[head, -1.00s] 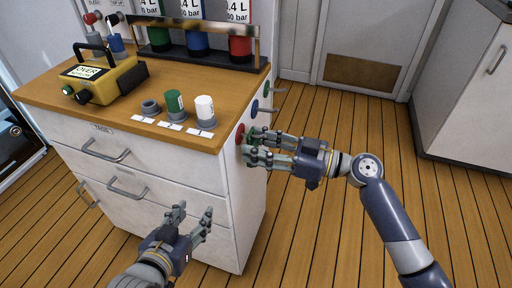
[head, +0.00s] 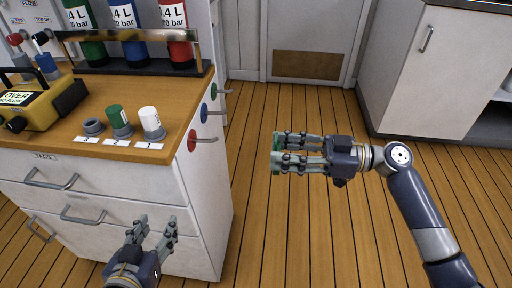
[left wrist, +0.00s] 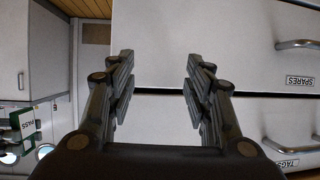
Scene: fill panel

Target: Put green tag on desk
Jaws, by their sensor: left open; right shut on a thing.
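The green tag (head: 276,158) shows as a small green piece between the fingertips of my right gripper (head: 280,152). That gripper is shut on it, in the air over the floor to the right of the desk; the fingers hide much of the tag. The desk (head: 150,86) has a wooden top on a white drawer cabinet. My left gripper (head: 158,228) is open and empty in front of the desk's drawers. Its open fingers also show in the left wrist view (left wrist: 160,85), with drawer fronts beyond them.
Green (head: 215,91), blue (head: 204,113) and red (head: 191,140) discs with pegs stick out of the desk's right side. On the top stand a grey ring (head: 93,127), a green cup (head: 116,117), a white cup (head: 149,120), a yellow device (head: 38,108) and a bottle rack (head: 140,70).

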